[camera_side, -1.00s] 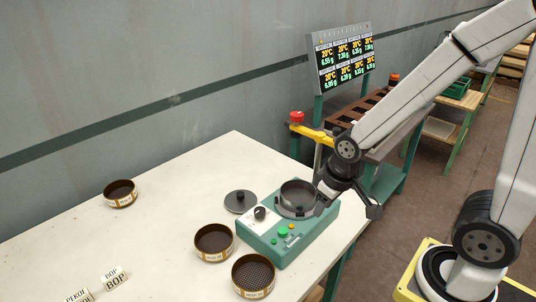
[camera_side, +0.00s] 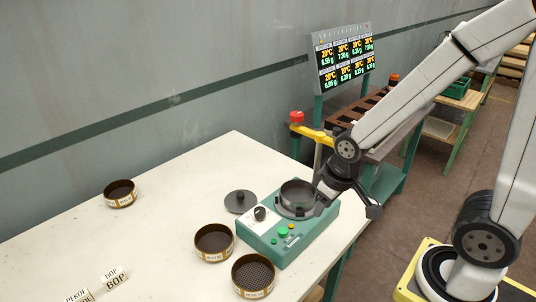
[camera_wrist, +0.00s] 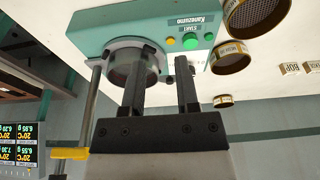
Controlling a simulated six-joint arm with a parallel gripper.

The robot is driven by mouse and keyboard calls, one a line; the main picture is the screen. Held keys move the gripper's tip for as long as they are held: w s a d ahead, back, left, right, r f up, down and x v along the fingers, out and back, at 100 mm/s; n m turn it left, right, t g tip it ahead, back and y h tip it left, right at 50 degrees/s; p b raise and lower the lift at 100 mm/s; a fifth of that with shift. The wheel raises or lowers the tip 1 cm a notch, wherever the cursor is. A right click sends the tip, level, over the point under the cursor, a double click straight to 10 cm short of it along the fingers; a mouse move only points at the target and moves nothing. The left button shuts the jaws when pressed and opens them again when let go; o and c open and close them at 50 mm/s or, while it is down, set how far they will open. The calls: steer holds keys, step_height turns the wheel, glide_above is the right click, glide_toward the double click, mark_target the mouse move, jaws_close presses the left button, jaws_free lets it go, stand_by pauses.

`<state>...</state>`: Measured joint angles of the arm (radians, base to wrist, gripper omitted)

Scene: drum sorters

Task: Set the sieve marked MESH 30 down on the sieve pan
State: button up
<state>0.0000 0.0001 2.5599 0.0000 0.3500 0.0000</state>
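A dark grey round pan (camera_side: 297,194), apparently the sieve pan, sits on the green shaker machine (camera_side: 270,250); it also shows in the wrist view (camera_wrist: 122,60). My gripper (camera_side: 322,205) is low at the pan's right side. In the wrist view my gripper (camera_wrist: 166,55) has its fingers apart, one overlapping the pan's rim and one beside it, with no sieve between them. Three brown sieves with pale labels stand on the table: a front one (camera_side: 253,288), a middle one (camera_side: 214,255) and a far left one (camera_side: 119,203). I cannot read which is MESH 30.
A grey lid with a knob (camera_side: 239,203) lies left of the machine. BOP (camera_side: 115,279) and PEKOE (camera_side: 77,297) signs stand at the front left. The white table (camera_side: 160,235) is clear between the sieves. A display board (camera_side: 345,62) stands behind.

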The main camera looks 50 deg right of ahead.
steer(key=shift+o, duration=0.4)
steer(key=m+g, duration=0.3)
steer(key=m, duration=0.4)
glide_toward(215, 243)
steer(key=s+d, duration=0.3)
steer(key=shift+s+d+r, duration=0.2)
steer(key=shift+s+r, duration=0.05)
steer(key=shift+r, duration=0.1)
steer(key=shift+s+a+f, duration=0.1)
steer(key=shift+f, duration=3.8)
jaws_close()
